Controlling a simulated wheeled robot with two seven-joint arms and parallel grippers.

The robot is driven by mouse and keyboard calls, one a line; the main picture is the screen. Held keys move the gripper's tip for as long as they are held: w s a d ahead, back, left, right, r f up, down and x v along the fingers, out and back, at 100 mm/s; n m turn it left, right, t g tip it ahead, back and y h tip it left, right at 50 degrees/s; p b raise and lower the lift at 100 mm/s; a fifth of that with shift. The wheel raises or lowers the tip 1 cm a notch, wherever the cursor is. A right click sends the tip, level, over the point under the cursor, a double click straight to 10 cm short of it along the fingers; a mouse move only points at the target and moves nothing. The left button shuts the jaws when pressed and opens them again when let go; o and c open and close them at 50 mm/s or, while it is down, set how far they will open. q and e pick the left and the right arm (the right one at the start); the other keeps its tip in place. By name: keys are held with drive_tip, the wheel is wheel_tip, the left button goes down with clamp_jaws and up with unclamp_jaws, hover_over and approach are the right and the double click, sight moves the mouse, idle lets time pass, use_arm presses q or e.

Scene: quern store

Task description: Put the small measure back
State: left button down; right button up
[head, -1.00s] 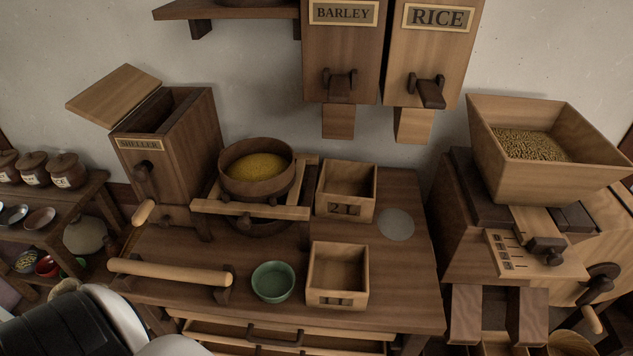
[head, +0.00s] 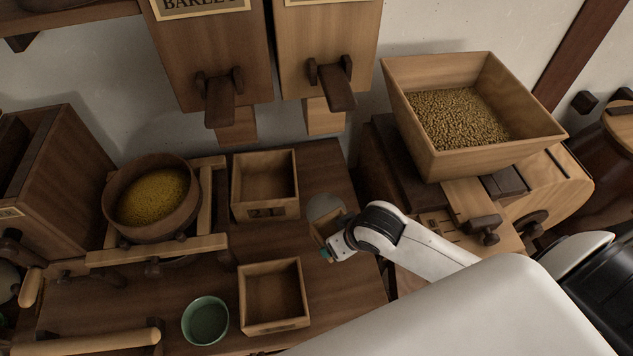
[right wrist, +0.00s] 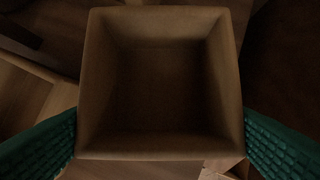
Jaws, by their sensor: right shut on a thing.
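My right gripper (head: 330,246) comes in from the right and is shut on the small measure (head: 321,226), a small open wooden box. The measure is at the right end of the table, by a pale grey disc (head: 324,205), partly hidden by the gripper; I cannot tell whether it touches the table. In the right wrist view, the measure (right wrist: 160,85) looks empty between the green finger pads of the gripper (right wrist: 160,140). Two larger open wooden boxes, a back one (head: 265,211) and a front one (head: 274,327), stand to its left. My left gripper is out of view.
A green bowl (head: 205,321) stands left of the front box. A round sieve (head: 152,229) of yellow grain sits on a wooden frame at the left. A mill hopper (head: 440,162) full of grain stands right of the table. Two bins with spouts hang above the back.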

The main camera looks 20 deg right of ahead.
sight(336, 213)
drive_tip(key=w, duration=0.2)
drive_tip(key=w+d, duration=0.1)
drive_tip(key=w, duration=0.3)
drive_tip(key=shift+w+d+r+p, duration=0.15)
drive_tip(key=shift+w+d+p, duration=0.15)
drive_tip(key=shift+w, duration=0.1)
drive_tip(key=w+d+f, duration=0.1)
drive_tip(key=w, duration=0.2)
drive_tip(key=w+d+f, duration=0.1)
drive_tip(key=w, duration=0.3)
drive_tip(key=w+d+p, duration=0.1)
drive_tip(key=w, duration=0.3)
drive_tip(key=shift+f, duration=0.4)
wheel_tip(336, 213, down, 4)
drive_tip(key=shift+r, duration=0.1)
drive_tip(key=shift+w+f, duration=0.2)
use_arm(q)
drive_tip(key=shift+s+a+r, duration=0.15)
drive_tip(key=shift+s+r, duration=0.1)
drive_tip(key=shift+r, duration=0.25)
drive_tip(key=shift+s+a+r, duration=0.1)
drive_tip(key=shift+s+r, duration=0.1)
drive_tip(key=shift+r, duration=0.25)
use_arm(e)
drive_tip(key=shift+f, duration=0.15)
drive_tip(key=o, duration=1.1)
drive_tip(key=shift+f, duration=0.15)
drive_tip(key=shift+c, duration=0.2)
